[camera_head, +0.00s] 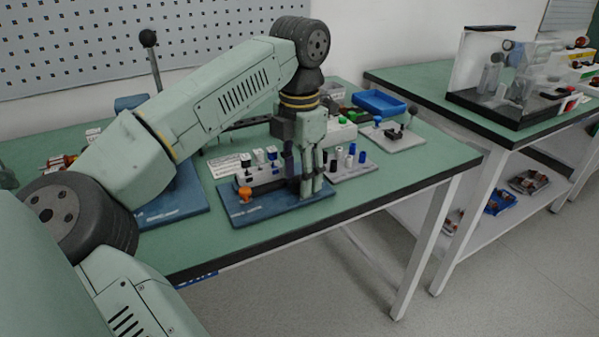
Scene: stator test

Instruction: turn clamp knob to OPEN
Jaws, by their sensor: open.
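A blue base plate (262,212) lies near the front edge of the green table. It bears a light grey block (262,176) with small black, blue and white parts on top, and an orange knob (245,194) at its left front. My gripper (312,190) points straight down over the right end of this plate, its fingers open and low, close to the plate. I cannot tell whether the fingers touch anything. No OPEN marking is readable, and I cannot tell which part is the clamp knob; the fingers hide some of the fixture's right end.
A grey plate with white and blue pegs (350,160) stands just right of my gripper. Behind are a blue tray (379,102) and a plate with a black-knobbed lever (403,135). A tall black-knobbed lever (151,62) rises behind my arm. The table's right front is clear.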

